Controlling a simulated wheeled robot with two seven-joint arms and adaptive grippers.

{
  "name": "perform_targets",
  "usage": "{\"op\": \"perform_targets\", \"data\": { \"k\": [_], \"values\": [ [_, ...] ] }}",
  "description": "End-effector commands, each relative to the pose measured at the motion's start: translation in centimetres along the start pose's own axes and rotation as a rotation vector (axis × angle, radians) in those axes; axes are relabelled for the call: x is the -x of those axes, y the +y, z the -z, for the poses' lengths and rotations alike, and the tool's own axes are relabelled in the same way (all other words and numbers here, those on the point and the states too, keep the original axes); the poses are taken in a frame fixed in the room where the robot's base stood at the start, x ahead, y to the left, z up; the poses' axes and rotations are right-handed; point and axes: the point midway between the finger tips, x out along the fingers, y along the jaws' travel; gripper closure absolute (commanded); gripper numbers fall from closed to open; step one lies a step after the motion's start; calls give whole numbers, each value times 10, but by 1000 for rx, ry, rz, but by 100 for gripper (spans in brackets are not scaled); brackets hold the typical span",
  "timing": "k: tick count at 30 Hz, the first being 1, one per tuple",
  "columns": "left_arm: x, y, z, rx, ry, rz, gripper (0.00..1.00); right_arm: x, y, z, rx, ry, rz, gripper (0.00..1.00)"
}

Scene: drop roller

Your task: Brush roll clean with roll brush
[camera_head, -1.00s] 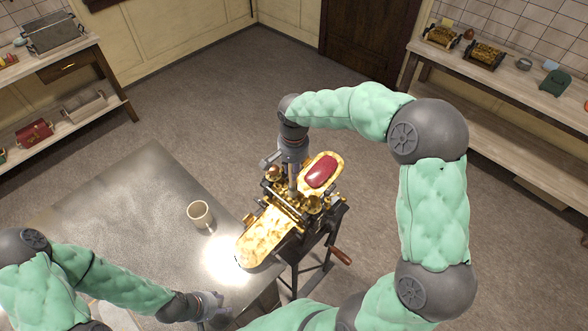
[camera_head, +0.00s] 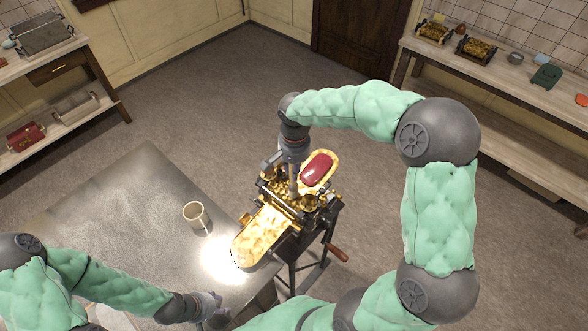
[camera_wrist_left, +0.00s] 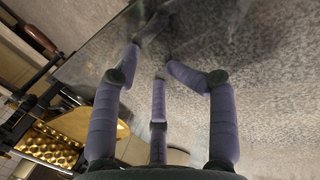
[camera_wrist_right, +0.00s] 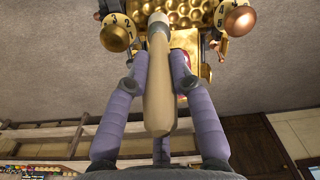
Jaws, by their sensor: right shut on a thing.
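The drop roller machine stands on a dark stand beside the metal table, with a gold tray (camera_head: 262,238) at its front and brass rolls (camera_wrist_right: 197,13) that show in the right wrist view. My right gripper (camera_head: 292,178) is above the rolls, shut on the roll brush (camera_wrist_right: 158,85). The brush has a pale wooden handle and points at the rolls; its bristle end is mostly hidden, so I cannot tell if it touches. My left gripper (camera_head: 212,308) is low over the table's near edge; its fingers (camera_wrist_left: 160,60) are apart and empty.
A red lump (camera_head: 318,168) lies on the machine's far gold tray. A crank with a wooden handle (camera_head: 337,252) sticks out at the machine's right. Shelves line both walls; the floor between is clear.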

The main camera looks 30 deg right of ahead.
Motion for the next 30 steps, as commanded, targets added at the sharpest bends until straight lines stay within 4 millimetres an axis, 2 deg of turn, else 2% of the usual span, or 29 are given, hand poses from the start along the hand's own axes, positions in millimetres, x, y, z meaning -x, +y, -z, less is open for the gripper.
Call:
{"op": "perform_targets", "data": {
  "k": [3, 21, 30],
  "values": [
    [9, 3, -1, -2, -1, 0, 60, 14, -1, 0, 0, 2, 2, 100],
    [40, 15, 0, -8, 6, -1, 60, 66, -2, 0, 0, 2, 1, 100],
    [41, 15, 0, -8, 6, -2, 60, 68, -2, 0, 0, 1, 1, 100]
  ]
}}
